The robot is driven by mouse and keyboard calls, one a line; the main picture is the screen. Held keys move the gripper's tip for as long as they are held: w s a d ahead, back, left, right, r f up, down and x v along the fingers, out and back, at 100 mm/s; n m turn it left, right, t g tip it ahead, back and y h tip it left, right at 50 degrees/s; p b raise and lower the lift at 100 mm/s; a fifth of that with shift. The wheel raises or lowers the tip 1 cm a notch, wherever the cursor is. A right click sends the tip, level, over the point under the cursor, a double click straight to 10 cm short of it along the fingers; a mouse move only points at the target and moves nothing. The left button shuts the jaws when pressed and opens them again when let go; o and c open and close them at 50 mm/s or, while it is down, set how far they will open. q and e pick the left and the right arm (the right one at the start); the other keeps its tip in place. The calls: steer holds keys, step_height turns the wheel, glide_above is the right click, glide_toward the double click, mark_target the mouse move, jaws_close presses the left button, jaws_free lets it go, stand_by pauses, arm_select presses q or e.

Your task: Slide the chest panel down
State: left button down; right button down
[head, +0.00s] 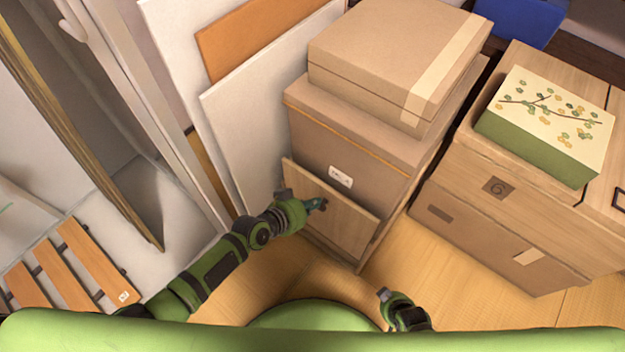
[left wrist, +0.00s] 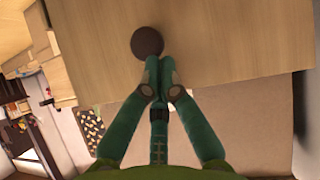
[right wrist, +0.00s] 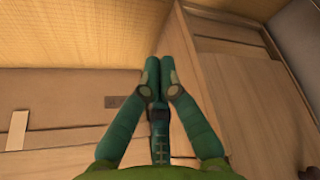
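The chest panel (head: 352,228) is a light wood board on the front of a tall brown chest (head: 305,128). It covers the lower part of the front, and the bare brown front with a small white label (head: 340,176) shows above its top edge. A dark round knob (left wrist: 147,42) sits on the panel. My left gripper (head: 318,204) is at the knob, and in the left wrist view its fingers are together, with the tips at the knob's lower right edge, not around it. Touch is unclear. My right gripper (head: 384,294) is shut and empty, low over the floor, away from the panel.
A cardboard box (head: 385,50) lies on the chest. Large boards (head: 245,125) lean at its left. At right stand a wooden cabinet (head: 520,190) and a green floral box (head: 545,125). An orange slatted rack (head: 92,262) is at far left. Tatami floor (head: 400,255) is open in front.

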step_height(320, 180, up, 18)
steer(key=a+g+b, duration=0.1)
steer(key=b, duration=1)
steer(key=w+a+r+t, duration=0.2)
steer(key=w+r+t, duration=0.1)
steer(key=w, duration=0.3)
steer(key=shift+r+t+y+b, duration=0.15)
steer(key=shift+t+y+b, duration=0.15)
steer(key=shift+w, duration=0.1)
